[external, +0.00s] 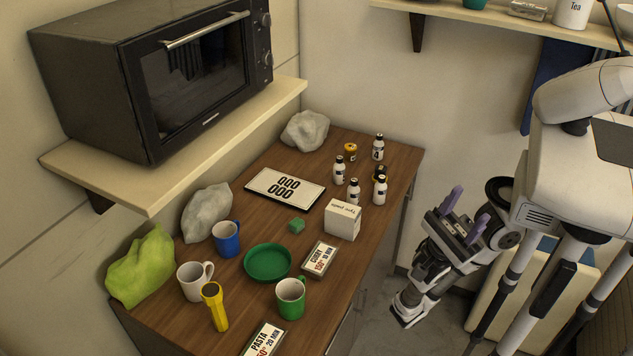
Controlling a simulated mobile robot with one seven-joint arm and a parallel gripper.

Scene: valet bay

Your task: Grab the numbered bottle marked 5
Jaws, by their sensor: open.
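Several small white bottles with black caps stand upright at the far right of the wooden counter. One bottle (378,148) is at the back, one (339,170) at the left, one (353,191) at the front, and one (380,190) at the right edge. Their labels are too small to read, so I cannot tell which is marked 5. My gripper (464,215) has purple fingers that are open and empty. It is off the counter's right side, apart from the bottles.
A white box (342,220) stands just in front of the bottles. A number plate (285,189) lies left. A microwave (170,75) sits on a shelf (75,168) above the counter (225,268).

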